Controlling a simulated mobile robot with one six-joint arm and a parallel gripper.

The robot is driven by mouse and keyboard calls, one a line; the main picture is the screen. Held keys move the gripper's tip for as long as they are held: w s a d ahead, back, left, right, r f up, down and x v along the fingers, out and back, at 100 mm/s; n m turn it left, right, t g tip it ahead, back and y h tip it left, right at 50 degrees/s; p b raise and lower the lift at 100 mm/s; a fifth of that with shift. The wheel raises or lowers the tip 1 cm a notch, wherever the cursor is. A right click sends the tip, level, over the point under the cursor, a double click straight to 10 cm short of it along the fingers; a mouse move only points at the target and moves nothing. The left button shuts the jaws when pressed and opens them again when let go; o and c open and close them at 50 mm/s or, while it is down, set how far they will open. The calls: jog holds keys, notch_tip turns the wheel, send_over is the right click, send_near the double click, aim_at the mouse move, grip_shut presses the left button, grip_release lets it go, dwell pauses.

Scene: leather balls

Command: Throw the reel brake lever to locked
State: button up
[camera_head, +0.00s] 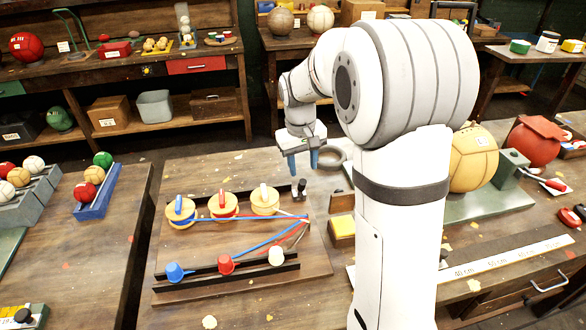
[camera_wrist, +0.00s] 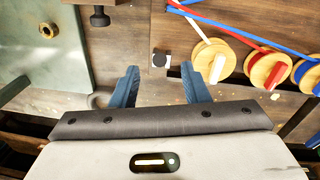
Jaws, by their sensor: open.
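A small black lever with a round knob (camera_head: 301,187) stands at the right end of the rear reel rail, beside the white-thread reel (camera_head: 265,201). In the wrist view its knob (camera_wrist: 160,60) shows from above over a pale plate, between my fingertips in the picture. Its exact tilt and any locked marking cannot be read. The red reel (camera_head: 223,206) and blue reel (camera_head: 181,212) sit further left on the wooden board (camera_head: 210,287). My gripper (camera_head: 302,163) is open and empty, its blue fingers pointing down above and behind the lever, apart from it.
A grey ring (camera_head: 333,157) lies behind the gripper. A yellow block (camera_head: 342,227) and a green stand (camera_head: 485,205) with a tan ball (camera_head: 472,160) are right.

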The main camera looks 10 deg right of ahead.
aim_at(302, 190)
jog(key=shift+w+f, duration=0.5)
jog(key=shift+w, duration=0.4)
jog(key=f, duration=0.5)
jog(key=f+p, duration=0.1)
jog(key=f, duration=0.1)
jog(key=shift+w+d+f, duration=0.1)
jog(key=shift+d+f, duration=0.15)
jog(key=shift+f, duration=0.1)
grip_shut()
